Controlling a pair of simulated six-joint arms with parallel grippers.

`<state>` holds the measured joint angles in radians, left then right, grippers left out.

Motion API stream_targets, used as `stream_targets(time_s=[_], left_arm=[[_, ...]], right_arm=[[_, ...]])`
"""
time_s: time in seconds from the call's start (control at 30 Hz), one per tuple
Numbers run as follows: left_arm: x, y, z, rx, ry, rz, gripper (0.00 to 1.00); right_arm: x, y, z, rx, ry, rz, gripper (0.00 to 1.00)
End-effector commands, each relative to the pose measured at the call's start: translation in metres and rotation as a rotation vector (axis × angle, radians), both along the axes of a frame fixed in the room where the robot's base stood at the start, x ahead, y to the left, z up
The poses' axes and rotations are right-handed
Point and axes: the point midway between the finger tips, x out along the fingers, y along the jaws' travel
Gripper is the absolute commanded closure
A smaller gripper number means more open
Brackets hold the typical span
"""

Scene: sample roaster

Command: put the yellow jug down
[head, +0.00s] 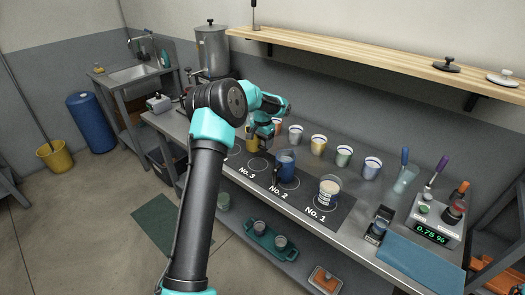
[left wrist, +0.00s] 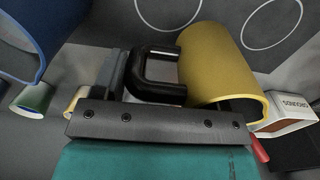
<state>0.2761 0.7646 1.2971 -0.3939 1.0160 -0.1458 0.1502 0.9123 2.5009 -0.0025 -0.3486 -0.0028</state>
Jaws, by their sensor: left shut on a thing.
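The yellow jug (head: 252,143) is at the back of the dark mat (head: 305,213), behind the No. 3 label, partly hidden by my left arm. In the left wrist view the yellow jug (left wrist: 215,62) lies across the picture with its black handle (left wrist: 150,90) toward my gripper. My left gripper (head: 265,128) is shut on that handle. I cannot tell whether the jug's base touches the mat. Two bare printed circles show beyond the jug in the left wrist view. My right gripper is not in view.
A blue jug (head: 285,165) stands by No. 2, close to the yellow jug. A white jug (head: 328,194) stands by No. 1. Several cups, including a green-banded cup (head: 343,156), line the bench's back. A scale (head: 436,218) is at right. A circle by No. 3 is bare.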

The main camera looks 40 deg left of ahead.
Motion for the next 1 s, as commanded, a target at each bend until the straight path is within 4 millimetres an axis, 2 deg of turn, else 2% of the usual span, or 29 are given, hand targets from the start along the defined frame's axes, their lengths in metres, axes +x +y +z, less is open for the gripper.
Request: stream_targets(time_s=[0.17,0.3,0.47,0.93,0.97,1.0], left_arm=[[0.0,0.0,-0.01,0.0,0.0,0.0,0.78],[-0.001,0.0,-0.031,0.0,0.002,-0.001,0.78],[0.0,0.0,-0.047,0.0,0.0,-0.001,0.78],[0.0,0.0,-0.053,0.0,0.0,0.0,0.78],[0.0,0.0,-0.053,0.0,0.0,0.0,0.31],[0.0,0.0,-0.053,0.0,0.0,0.0,0.27]], right_arm=[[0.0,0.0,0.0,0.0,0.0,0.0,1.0],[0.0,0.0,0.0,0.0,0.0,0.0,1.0],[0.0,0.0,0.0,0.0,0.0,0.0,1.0],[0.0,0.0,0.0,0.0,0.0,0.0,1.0],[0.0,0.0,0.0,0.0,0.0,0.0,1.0],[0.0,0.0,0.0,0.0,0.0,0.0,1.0]])
